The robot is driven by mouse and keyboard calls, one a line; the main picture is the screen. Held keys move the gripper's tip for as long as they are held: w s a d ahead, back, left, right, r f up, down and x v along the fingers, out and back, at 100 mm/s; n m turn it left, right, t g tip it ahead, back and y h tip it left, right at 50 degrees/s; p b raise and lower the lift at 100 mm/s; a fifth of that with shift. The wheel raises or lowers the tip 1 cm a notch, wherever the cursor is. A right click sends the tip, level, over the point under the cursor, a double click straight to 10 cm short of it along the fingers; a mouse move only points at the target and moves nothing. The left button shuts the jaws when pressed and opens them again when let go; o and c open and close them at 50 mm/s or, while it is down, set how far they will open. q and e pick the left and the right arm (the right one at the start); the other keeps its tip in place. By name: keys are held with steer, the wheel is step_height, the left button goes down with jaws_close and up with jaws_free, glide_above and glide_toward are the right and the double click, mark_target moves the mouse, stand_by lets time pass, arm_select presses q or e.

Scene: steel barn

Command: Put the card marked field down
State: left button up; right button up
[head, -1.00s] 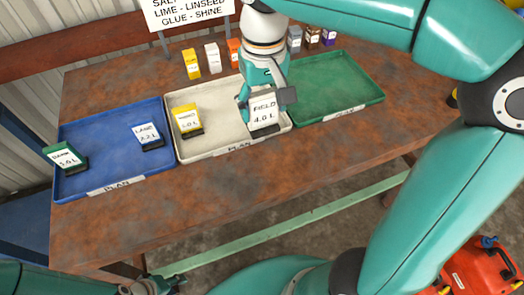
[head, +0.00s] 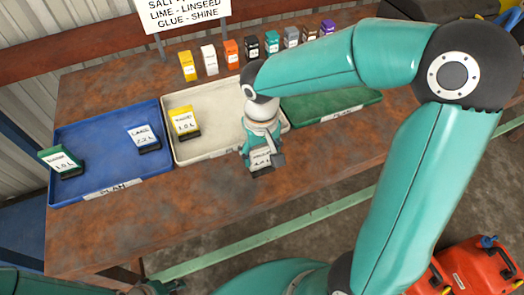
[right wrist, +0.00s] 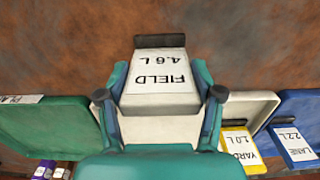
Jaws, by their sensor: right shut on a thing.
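The white card marked FIELD (right wrist: 158,75), with 4.6 L below the word, is between the fingers of my right gripper (right wrist: 160,100). In the head view the card (head: 261,160) is small and tilted, at the front edge of the white tray (head: 215,149). My right gripper (head: 262,150) is shut on it. In the right wrist view the card's dark foot lies over bare brown tabletop; I cannot tell whether it touches. My left gripper (head: 152,288) shows only partly at the bottom edge, and its jaws are unclear.
A yellow card (head: 184,122) stands in the white tray. The blue tray (head: 95,180) holds a white-faced card (head: 143,138) and a green card (head: 62,162). The green tray (head: 325,108) is partly behind my right arm. Several coloured boxes line the table's back. Bare tabletop (head: 200,200) lies in front.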

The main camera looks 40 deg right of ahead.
steer(key=shift+f, duration=0.2)
steer(key=o, duration=1.2)
steer(key=shift+r, duration=0.1)
step_height(320, 180, up, 12)
steer(key=shift+r, duration=0.15)
steer(key=shift+s, duration=0.1)
